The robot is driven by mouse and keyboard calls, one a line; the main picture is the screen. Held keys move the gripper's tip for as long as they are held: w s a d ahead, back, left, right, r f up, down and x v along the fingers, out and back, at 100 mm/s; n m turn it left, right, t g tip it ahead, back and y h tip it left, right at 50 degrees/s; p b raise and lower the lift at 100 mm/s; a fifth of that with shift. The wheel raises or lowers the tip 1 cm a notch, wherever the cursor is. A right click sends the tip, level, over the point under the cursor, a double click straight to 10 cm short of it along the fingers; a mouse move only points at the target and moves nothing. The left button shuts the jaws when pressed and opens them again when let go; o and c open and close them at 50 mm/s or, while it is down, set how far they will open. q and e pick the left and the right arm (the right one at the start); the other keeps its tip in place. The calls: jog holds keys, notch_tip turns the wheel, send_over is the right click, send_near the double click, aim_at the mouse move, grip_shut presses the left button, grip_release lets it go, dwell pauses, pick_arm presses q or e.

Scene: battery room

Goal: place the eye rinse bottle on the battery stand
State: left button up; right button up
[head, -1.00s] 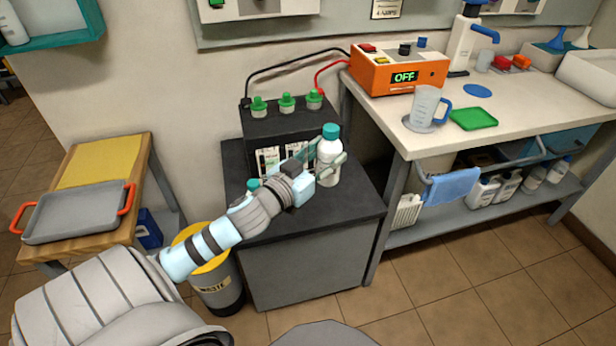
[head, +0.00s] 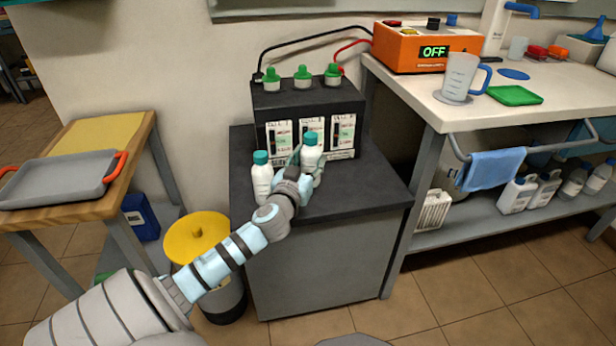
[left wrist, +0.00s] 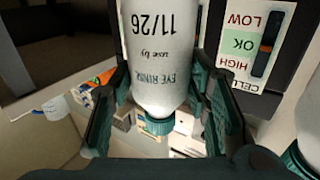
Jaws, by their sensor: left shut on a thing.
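The eye rinse bottle (head: 311,155), white with a teal cap, is held upright by my left gripper (head: 304,172) over the dark top of the battery stand (head: 365,185), in front of the battery. In the left wrist view, the bottle (left wrist: 162,50) shows its "EYE RINSE" label upside down, between the two fingers of my left gripper (left wrist: 160,100). The gripper hides its base in the head view, so I cannot tell whether it touches the stand. My right gripper is not in view.
A second white, teal-capped bottle (head: 262,180) stands on the stand just left of the held one. The black battery (head: 300,100) with green caps fills the back. A yellow-lidded waste bin (head: 196,238) is at left, and a workbench (head: 430,100) at right.

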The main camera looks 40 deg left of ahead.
pick_arm(q)
notch_tip(320, 180, down, 3)
jog(key=shift+r+b, duration=0.1)
jog(key=shift+b, duration=0.45)
jog(key=o, duration=1.4)
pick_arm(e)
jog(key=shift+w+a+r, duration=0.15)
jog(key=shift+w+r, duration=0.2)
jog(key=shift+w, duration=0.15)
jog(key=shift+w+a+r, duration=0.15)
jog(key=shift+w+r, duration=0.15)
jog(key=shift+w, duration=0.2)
pick_arm(q)
jog(key=shift+r, duration=0.1)
jog(key=shift+s+d, duration=0.2)
jog(key=shift+s, duration=0.1)
jog(key=p+v, duration=0.2)
jog(key=v, duration=0.9)
jog(key=shift+s, duration=0.2)
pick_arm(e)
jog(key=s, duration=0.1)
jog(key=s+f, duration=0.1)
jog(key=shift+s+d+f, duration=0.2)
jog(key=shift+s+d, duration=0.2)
